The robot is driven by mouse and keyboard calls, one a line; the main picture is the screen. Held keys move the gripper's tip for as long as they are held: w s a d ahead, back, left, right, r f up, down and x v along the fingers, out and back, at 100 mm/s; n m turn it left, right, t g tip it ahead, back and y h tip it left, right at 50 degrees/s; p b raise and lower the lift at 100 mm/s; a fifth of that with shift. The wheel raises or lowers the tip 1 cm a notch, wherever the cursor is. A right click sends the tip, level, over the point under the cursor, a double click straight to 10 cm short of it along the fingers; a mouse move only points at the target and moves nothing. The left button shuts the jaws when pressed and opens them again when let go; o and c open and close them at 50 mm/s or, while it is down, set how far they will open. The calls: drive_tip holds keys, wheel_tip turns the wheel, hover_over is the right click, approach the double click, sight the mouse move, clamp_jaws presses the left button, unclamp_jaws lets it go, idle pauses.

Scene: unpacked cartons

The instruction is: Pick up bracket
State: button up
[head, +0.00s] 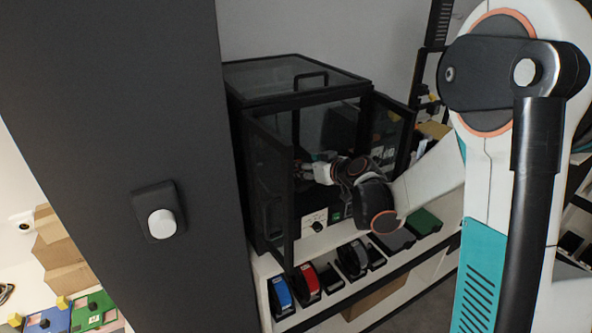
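My arm reaches through the open glass doors of a black-framed cabinet (285,88). My gripper (308,165) is at its front opening, small and dark in the head view. Its fingers are hard to make out, so I cannot tell whether they are open or shut or hold anything. I cannot make out a bracket; the cabinet's inside is dark and partly hidden by the left door (268,190) and my arm.
The cabinet stands on a white shelf (262,270) with a red-and-black item (307,283), a blue one (281,294) and several dark ones along the front. A green plate (424,221) lies at right. A dark column (120,90) fills the left. Cartons (60,250) stand beyond it.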

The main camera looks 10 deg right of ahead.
drive_tip(key=shift+b+x, duration=1)
drive_tip(key=shift+x, duration=2.15)
drive_tip(key=shift+d+r, duration=0.1)
drive_tip(key=shift+r, duration=0.05)
drive_tip(key=c, duration=0.8)
